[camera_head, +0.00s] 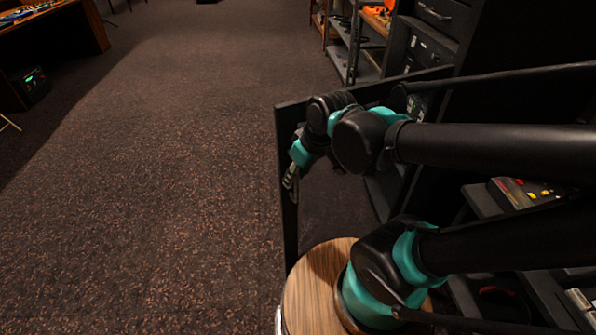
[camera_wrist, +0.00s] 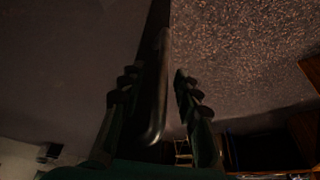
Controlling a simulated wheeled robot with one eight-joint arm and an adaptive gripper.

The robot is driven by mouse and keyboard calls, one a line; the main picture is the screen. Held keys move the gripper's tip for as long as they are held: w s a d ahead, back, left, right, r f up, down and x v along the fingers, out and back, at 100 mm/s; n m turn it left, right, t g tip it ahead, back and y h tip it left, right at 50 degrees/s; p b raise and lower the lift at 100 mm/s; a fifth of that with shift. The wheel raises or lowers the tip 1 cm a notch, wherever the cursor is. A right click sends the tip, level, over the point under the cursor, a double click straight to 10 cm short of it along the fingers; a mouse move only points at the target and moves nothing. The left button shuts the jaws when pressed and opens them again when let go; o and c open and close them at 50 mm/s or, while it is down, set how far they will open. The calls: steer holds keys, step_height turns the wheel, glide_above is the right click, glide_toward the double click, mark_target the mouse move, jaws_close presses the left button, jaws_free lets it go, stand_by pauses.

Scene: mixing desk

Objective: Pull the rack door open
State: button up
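The rack door (camera_head: 284,150) is a dark frame standing out from the rack, swung partly open with its free edge towards the left. My gripper (camera_head: 291,181) is at that free edge, small and partly hidden by my arm. In the wrist view, a long dark bar handle (camera_wrist: 161,85) runs between the two fingers of my gripper (camera_wrist: 156,78). The fingers are parted, one on each side of the bar, and narrow dark gaps show beside it. Contact with the bar is hard to judge in the dim light.
The dark equipment rack (camera_head: 432,45) stands at the right, with shelves (camera_head: 357,50) beyond it. A round wooden top (camera_head: 312,290) is low in front, under my arm. The carpet (camera_head: 170,180) to the left is clear. A desk (camera_head: 60,30) stands at the far left.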

steer(key=v, duration=1.2)
stand_by(0.5)
